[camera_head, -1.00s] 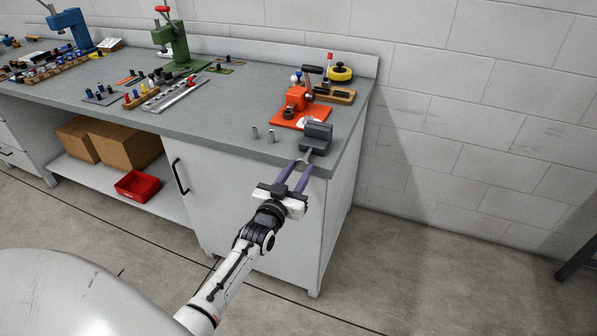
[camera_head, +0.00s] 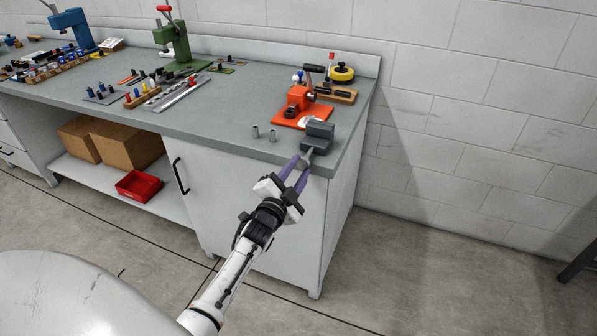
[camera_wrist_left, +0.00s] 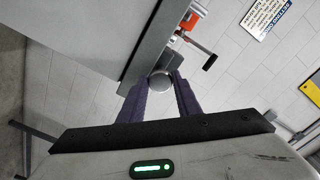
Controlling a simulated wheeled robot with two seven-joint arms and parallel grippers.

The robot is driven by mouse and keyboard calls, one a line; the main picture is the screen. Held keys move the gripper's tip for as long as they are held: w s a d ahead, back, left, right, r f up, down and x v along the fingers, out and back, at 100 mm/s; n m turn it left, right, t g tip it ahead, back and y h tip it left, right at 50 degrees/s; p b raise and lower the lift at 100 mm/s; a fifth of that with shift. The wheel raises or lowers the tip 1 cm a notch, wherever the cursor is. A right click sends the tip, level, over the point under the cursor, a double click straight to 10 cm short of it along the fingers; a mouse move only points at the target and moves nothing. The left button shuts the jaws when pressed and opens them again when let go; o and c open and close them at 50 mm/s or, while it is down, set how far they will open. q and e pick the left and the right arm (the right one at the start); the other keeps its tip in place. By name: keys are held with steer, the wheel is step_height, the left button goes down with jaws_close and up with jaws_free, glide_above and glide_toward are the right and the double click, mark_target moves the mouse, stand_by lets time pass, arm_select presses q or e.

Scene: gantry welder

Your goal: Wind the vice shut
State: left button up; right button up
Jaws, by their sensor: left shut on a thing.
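The grey vice (camera_head: 318,136) sits at the right front corner of the workbench. My left gripper (camera_head: 302,163) reaches up to its front side, with purple fingers shut on the vice's handle (camera_head: 308,155). In the left wrist view the fingers (camera_wrist_left: 160,92) stand on both sides of a round grey end (camera_wrist_left: 160,81), which is the handle seen end-on. The vice jaws are small in the head view, and I cannot tell how wide their gap is. My right gripper is not in view.
Two small metal cylinders (camera_head: 264,134) stand left of the vice. An orange fixture (camera_head: 298,105) with a lever stands behind it. A green press (camera_head: 178,45) and a blue press (camera_head: 75,28) stand farther left.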

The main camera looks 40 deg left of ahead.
arm_select(q)
steer(key=shift+m, duration=0.8)
steer(key=o, duration=1.1)
steer(key=shift+c, duration=0.2)
steer(key=shift+s, duration=0.15)
steer(key=v, duration=1)
